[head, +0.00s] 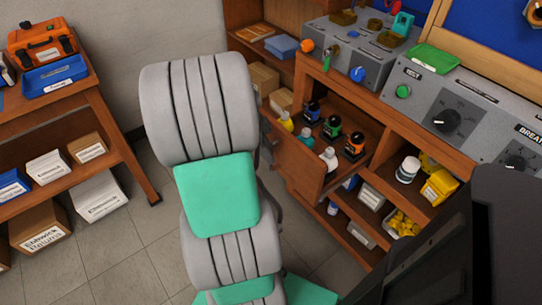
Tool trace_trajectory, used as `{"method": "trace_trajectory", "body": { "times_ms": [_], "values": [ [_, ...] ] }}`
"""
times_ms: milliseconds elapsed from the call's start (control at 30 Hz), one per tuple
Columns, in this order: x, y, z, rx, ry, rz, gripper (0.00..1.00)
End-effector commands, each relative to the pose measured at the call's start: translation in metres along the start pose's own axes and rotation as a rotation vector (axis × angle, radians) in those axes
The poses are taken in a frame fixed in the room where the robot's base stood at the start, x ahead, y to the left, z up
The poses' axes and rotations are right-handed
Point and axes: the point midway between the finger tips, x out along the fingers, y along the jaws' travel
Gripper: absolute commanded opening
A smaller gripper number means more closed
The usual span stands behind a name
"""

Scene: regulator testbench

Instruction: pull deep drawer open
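The deep drawer (288,160) is a brown wooden drawer in the bench at centre right. It stands pulled out, and its inside shows from above. Several small bottles stand in it, among them black ones with blue, green and orange caps. The left part of its front is close to, or partly behind, a large grey ribbed and green padded shape. I cannot make out a handle. I see no fingertips of my gripper in this view, so its place relative to the drawer is hidden.
The grey and green shape fills the middle; I cannot tell whether it is mine. A dark shape covers the lower right. Grey test panels (462,119) top the bench. Open shelves below hold a white jar (407,170). A shelf with boxes (100,196) stands left. Tiled floor (125,250) lies between.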

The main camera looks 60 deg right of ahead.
Motion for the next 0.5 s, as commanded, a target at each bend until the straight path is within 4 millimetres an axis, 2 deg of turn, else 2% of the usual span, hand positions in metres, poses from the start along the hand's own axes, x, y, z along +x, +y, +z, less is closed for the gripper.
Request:
{"method": "trace_trajectory", "body": {
  "times_ms": [33,167,433,500],
  "values": [
    [0.01,0.001,0.001,-0.001,0.0,0.002,0.22],
    [0.023,0.0,0.0,-0.003,0.0,0.0,0.22],
    [0.025,0.0,0.001,-0.005,-0.001,-0.002,0.22],
    [0.025,0.0,0.001,-0.005,-0.001,-0.002,0.16]
  ]
}}
